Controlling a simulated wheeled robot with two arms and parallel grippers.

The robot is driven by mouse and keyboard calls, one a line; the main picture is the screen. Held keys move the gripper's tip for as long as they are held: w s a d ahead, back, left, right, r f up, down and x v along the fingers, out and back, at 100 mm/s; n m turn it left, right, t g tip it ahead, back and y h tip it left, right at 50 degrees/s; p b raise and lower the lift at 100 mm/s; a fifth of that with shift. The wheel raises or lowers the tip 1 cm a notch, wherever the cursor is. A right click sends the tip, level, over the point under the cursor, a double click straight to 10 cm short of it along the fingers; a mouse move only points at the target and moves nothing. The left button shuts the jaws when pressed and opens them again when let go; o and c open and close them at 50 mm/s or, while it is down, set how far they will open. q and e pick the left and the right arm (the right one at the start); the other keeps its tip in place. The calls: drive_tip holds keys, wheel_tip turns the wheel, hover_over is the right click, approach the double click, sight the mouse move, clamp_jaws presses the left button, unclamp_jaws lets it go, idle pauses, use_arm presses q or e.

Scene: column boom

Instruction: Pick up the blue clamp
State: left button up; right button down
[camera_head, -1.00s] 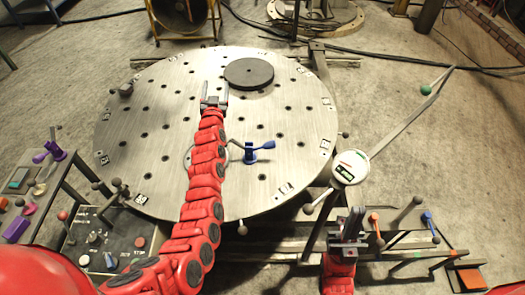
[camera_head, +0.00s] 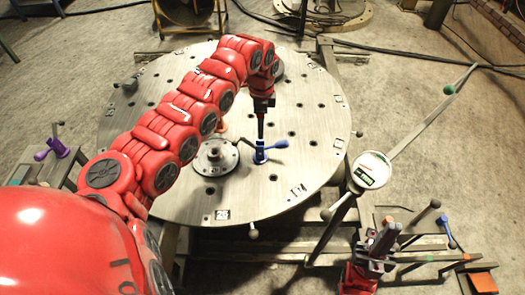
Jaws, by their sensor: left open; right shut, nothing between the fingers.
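The blue clamp (camera_head: 261,156) stands on the round metal table (camera_head: 310,165), right of the centre hub, with its handle pointing right. My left arm arches over the table from the left. My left gripper (camera_head: 261,137) points down right at the top of the clamp and is open. Its fingers look thin and edge-on, so I cannot tell whether they touch or straddle the clamp. My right gripper (camera_head: 382,240) is shut and empty, off the table at the lower right.
The round centre hub (camera_head: 215,157) stands just left of the clamp. A white dial gauge (camera_head: 371,170) with a long arm is beyond the table's right edge. A purple clamp (camera_head: 55,149) is at the left. The table's right side is clear apart from holes.

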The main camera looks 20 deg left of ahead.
sight(261, 144)
use_arm(q)
wheel_tip(261, 144, down, 9)
drive_tip(key=shift+f+p, duration=0.1)
drive_tip(key=shift+p, duration=0.8)
drive_tip(key=shift+w+f, duration=0.1)
drive_tip(key=shift+f, duration=0.45)
drive_tip(key=f, duration=0.4)
drive_tip(key=shift+w+a+f+p, duration=0.15)
drive_tip(key=shift+a+p, duration=0.1)
drive_tip(key=shift+p, duration=0.15)
clamp_jaws()
